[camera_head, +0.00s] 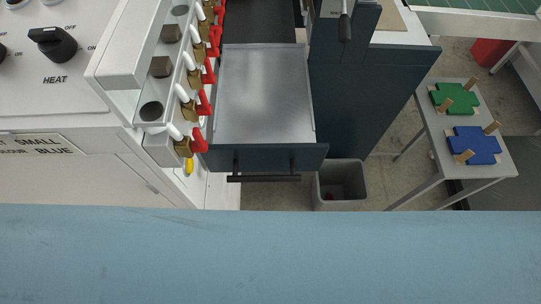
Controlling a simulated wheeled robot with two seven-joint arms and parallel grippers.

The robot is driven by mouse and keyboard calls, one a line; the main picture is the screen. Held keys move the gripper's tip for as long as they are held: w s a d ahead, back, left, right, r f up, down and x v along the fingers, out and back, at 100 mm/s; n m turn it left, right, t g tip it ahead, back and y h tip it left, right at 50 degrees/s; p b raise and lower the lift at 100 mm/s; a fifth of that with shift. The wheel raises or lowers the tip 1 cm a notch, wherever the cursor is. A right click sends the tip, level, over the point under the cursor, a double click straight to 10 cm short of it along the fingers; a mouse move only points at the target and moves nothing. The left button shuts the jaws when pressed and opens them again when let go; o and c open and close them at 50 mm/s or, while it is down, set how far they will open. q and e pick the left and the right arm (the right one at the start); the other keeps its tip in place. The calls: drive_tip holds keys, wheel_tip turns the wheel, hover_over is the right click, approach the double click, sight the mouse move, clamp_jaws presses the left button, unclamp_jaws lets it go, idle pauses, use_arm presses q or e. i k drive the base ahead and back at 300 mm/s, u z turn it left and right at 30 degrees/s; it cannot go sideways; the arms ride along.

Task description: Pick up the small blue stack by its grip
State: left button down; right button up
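The blue stack (478,141) is a flat, cross-shaped piece lying on a small grey table (462,188) at the right. Two short wooden pegs stand up at it, one at the front left (465,157) and one at the back right (492,128). A similar green stack (455,97) with two wooden pegs lies behind it on the same table, apart from it. Neither of my grippers is in view, so nothing is seen touching the blue stack.
An open dark-fronted drawer (265,100) juts out in the middle. A grey bin (340,184) stands on the floor right of it. A white machine (60,100) with red-handled valves stands at left. A wide pale blue surface fills the bottom; I cannot tell what it is.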

sight(468, 145)
drive_tip(key=k, duration=1.3)
drive_tip(key=z, duration=0.65)
drive_tip(key=i, duration=1)
drive_tip(key=z, duration=0.75)
drive_tip(key=k, duration=1.2)
drive_tip(key=z, duration=0.75)
drive_tip(key=i, duration=1.75)
drive_tip(key=u, duration=1.1)
drive_tip(key=i, duration=0.35)
drive_tip(key=u, duration=0.75)
